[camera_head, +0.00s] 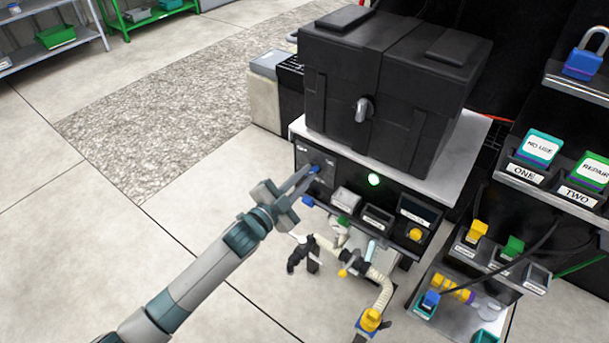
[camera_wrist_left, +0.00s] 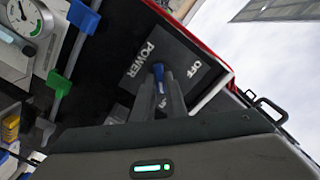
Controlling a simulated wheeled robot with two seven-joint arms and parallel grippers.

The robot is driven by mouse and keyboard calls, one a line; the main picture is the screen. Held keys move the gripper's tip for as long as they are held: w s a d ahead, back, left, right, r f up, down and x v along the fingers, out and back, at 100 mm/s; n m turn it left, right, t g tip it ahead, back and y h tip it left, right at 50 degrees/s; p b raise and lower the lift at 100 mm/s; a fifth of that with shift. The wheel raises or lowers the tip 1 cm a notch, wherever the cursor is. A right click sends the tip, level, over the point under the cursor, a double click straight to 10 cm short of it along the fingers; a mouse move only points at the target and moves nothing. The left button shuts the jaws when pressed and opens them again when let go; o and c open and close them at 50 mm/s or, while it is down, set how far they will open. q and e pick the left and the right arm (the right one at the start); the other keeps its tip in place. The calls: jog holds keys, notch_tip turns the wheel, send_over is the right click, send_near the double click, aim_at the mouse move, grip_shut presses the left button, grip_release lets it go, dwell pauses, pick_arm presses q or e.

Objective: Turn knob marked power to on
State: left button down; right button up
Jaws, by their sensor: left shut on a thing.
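The fingers cover part of the panel, and I cannot tell which way the knob points. My right gripper is not in view.
A large black case (camera_head: 380,85) stands on the bench top above the panel. Hoses and valves (camera_head: 375,270) hang below. Labelled holders (camera_head: 530,165) stand at the right. The floor at the left (camera_head: 100,230) is clear.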

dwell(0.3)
pick_arm(q)
jog(key=c, duration=1.8)
grip_release()
jog(key=shift+s+a, duration=0.1)
jog(key=v, duration=1.7)
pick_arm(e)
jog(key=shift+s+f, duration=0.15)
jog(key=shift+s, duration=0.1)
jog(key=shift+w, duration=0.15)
